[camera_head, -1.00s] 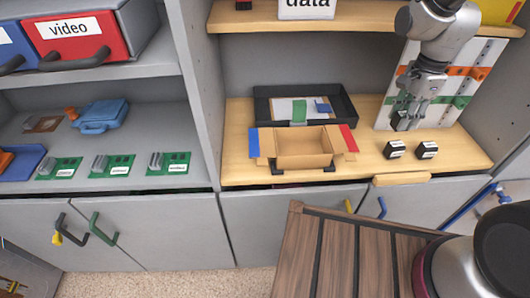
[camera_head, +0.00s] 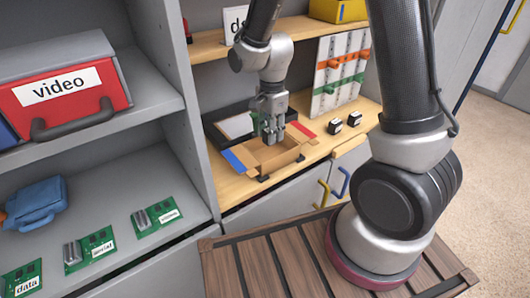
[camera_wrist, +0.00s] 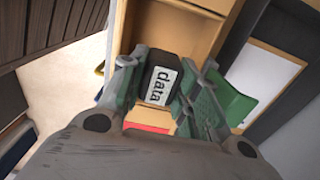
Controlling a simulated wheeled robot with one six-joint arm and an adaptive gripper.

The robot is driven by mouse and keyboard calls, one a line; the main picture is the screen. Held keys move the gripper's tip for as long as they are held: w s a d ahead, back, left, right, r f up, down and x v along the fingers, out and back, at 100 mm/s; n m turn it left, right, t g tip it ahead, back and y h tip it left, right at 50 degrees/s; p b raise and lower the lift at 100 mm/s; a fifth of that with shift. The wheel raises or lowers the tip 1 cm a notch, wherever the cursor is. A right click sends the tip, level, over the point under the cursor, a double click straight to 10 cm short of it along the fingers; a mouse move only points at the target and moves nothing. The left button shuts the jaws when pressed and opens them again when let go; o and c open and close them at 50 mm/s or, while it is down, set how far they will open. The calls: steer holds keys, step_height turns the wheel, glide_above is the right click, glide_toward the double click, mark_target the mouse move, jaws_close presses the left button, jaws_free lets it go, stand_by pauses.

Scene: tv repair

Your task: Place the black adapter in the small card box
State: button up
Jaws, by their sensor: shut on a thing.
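My gripper (camera_head: 271,138) is shut on a black adapter with a white "data" label (camera_wrist: 161,84), clear between the green-looking fingers in the wrist view. In the head view the gripper points down over the small card box (camera_head: 284,164), and the held adapter is hard to make out. The box is open, with a blue flap at its left and a red flap at its right. The fingers hide part of its inside. I cannot tell whether the adapter touches the box. Two other black adapters stand on the wooden shelf, one (camera_head: 335,126) left of the other (camera_head: 354,119).
A black tray (camera_head: 213,138) with a white sheet lies behind the box. A white board with orange and green strips (camera_head: 340,72) leans at the back. An upper shelf (camera_head: 205,46) is close to my arm. Green circuit boards (camera_head: 90,249) lie on the left shelf.

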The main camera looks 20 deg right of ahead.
steer(key=shift+f, duration=3)
steer(key=shift+f, duration=0.15)
steer(key=o, duration=1)
step_height(320, 180, up, 12)
steer(key=shift+d+r, duration=0.1)
steer(key=shift+r, duration=0.15)
steer(key=s+d+r+n+t, duration=0.1)
steer(key=s+d+r+n, duration=0.3)
steer(key=s+d+r, duration=0.1)
steer(key=s+d+r+n+t, duration=0.1)
steer(key=s+d+r+n, duration=0.4)
steer(key=s+r, duration=0.1)
steer(key=s+d+r+n+t, duration=0.2)
steer(key=s+d+r+n, duration=0.2)
steer(key=s, duration=0.4)
steer(key=shift+d+r+n, duration=0.2)
steer(key=shift+r+n, duration=0.15)
steer(key=shift+r, duration=0.1)
steer(key=shift+d+r+n, duration=0.2)
steer(key=shift+r+n, duration=0.15)
steer(key=shift+r, duration=0.1)
